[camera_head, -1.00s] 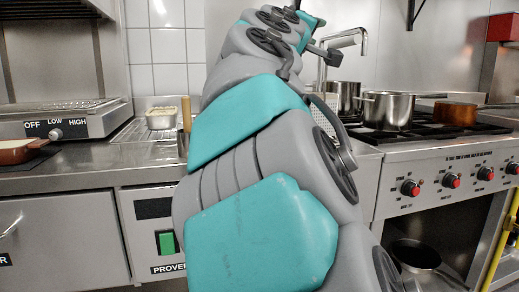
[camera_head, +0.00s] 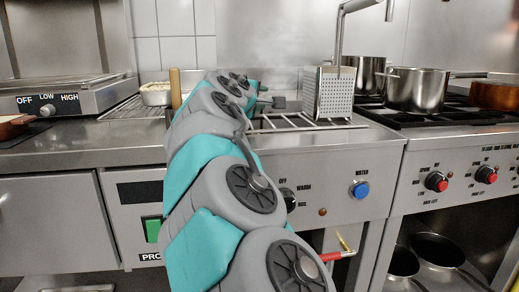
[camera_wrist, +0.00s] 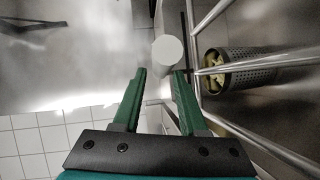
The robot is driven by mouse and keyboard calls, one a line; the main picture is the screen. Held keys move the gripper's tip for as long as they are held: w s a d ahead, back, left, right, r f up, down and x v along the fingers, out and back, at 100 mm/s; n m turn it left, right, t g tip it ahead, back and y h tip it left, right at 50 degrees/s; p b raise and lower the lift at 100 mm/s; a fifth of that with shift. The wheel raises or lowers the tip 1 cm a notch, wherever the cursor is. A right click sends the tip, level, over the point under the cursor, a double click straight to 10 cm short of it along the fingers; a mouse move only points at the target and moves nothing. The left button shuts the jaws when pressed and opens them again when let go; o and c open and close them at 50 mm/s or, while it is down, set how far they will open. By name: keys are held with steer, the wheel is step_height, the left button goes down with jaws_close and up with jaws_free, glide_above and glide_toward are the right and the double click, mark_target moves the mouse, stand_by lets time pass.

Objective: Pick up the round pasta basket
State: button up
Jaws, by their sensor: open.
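In the wrist view, a round perforated metal basket (camera_wrist: 238,70) with yellowish pieces inside lies to the right of my gripper, among metal rails. My gripper (camera_wrist: 160,72) is open, with its two green fingers apart. A pale round disc-like end (camera_wrist: 168,49) shows just beyond the fingertips; I cannot tell what it belongs to. In the head view, my gripper (camera_head: 268,101) is small and partly hidden by my arm, over the rail-topped counter unit. A flat-sided perforated basket (camera_head: 335,92) stands right of it. I cannot make out the round basket in the head view.
Metal rails (camera_head: 305,121) cross the unit's top, and a tall tap (camera_head: 339,35) rises behind. Pots (camera_head: 416,90) stand on the stove at right. A wooden cylinder (camera_head: 175,88) and a pale tray (camera_head: 156,94) are at left. The left counter front (camera_head: 105,145) is clear.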

steer(key=shift+w+d+f, duration=0.15)
steer(key=shift+w+d, duration=0.05)
steer(key=shift+w, duration=0.2)
steer(key=shift+w+d+f, duration=0.1)
steer(key=shift+w+d, duration=0.1)
steer(key=shift+w, duration=0.2)
steer(key=shift+x, duration=0.9)
steer(key=shift+r, duration=0.1)
steer(key=shift+c, duration=0.2)
jaws_close()
